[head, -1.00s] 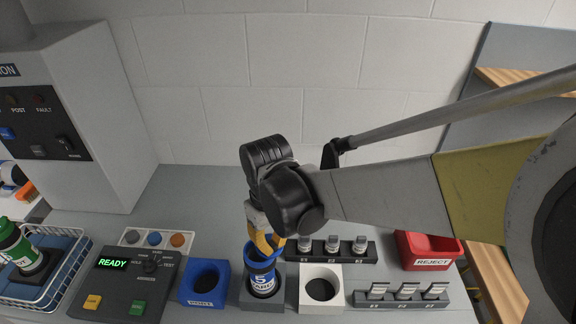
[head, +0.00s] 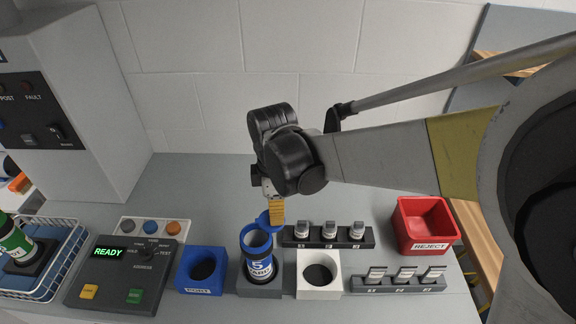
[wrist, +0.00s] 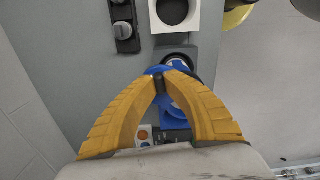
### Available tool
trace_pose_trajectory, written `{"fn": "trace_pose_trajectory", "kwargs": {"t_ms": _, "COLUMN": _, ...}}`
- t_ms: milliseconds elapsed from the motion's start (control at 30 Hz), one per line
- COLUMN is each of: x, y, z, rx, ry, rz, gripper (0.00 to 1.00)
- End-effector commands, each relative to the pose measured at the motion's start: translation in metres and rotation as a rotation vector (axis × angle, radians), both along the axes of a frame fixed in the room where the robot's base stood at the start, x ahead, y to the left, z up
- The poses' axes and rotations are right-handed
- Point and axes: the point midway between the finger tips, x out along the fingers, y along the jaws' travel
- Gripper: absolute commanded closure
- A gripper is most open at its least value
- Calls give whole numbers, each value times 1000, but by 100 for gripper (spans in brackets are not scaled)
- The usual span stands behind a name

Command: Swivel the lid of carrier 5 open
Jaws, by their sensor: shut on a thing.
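Carrier 5 (head: 260,264), a blue and white tube marked 5, stands in a dark grey holder (head: 259,289), tilted slightly in the head view. Its blue-rimmed mouth shows uncovered. Its blue lid (head: 264,219) sits off to the back right of the mouth, at the rim's far side. My gripper (head: 277,222) is shut at the lid, its yellow fingers pointing down. In the wrist view the fingertips (wrist: 160,76) close on a small dark part at the blue lid (wrist: 152,70), beside the carrier; the fingers hide part of it.
A blue holder (head: 203,272) stands left of the carrier and a white holder (head: 319,274) right of it, both empty. Racks with small vials (head: 327,236) (head: 400,281) and the red reject bin (head: 424,226) are to the right. A control box (head: 122,273) reads READY.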

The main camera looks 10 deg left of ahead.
Motion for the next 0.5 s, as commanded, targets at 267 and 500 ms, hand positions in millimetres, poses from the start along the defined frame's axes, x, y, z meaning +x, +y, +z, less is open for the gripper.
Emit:
{"fn": "trace_pose_trajectory", "kwargs": {"t_ms": 267, "x": 12, "y": 5, "z": 0, "rx": 0, "ry": 0, "rz": 254, "gripper": 100}}
{"fn": "trace_pose_trajectory", "kwargs": {"t_ms": 500, "x": 19, "y": 10, "z": 0, "rx": 0, "ry": 0, "rz": 438, "gripper": 100}}
